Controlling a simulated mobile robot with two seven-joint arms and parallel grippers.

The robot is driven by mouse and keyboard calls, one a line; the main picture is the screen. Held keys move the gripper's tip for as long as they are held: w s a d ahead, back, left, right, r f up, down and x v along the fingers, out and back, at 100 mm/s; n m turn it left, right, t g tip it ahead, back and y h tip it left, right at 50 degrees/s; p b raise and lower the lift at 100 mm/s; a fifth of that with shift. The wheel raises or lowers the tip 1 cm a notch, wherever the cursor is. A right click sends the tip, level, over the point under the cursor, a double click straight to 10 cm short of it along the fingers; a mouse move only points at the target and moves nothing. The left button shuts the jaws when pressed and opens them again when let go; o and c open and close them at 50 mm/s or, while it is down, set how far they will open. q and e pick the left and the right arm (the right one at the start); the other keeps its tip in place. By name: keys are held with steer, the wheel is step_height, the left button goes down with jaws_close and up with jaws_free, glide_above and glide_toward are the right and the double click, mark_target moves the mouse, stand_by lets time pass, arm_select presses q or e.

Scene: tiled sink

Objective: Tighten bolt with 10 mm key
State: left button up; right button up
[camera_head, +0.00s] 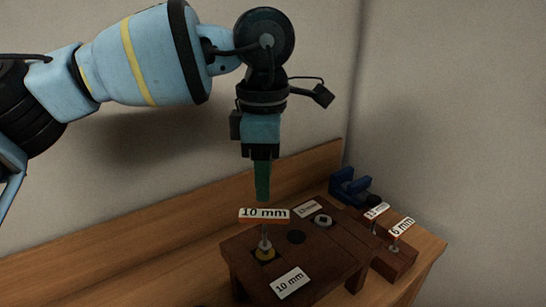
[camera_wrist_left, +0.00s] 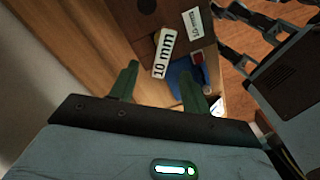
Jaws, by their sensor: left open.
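The 10 mm key (camera_head: 264,214) stands upright with its labelled handle on top. Whether the tip is fully seated on the bolt cannot be told. My left gripper (camera_head: 262,190) points down just above the handle, open and empty. In the left wrist view the green fingers (camera_wrist_left: 160,90) are spread apart, with the key's handle (camera_wrist_left: 164,54) beyond and between their tips. My right gripper does not show.
Smaller keys, one marked 6 mm (camera_head: 402,227), stand on a low holder (camera_head: 393,262) at the right. A blue tool (camera_head: 350,188) lies behind. Walls close off the back and right. The left tabletop is clear.

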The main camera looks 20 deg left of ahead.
mark_target(264, 213)
arm_select(q)
steer(key=shift+s, duration=0.3)
steer(key=shift+f, duration=0.5)
step_height(264, 213, down, 4)
steer(key=b, duration=0.3)
steer(key=shift+f, duration=0.85)
steer(key=shift+f+b, duration=0.45)
steer(key=shift+f, duration=0.65)
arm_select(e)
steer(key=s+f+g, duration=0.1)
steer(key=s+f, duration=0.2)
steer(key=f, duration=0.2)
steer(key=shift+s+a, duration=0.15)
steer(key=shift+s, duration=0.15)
arm_select(q)
steer(key=c, duration=0.9)
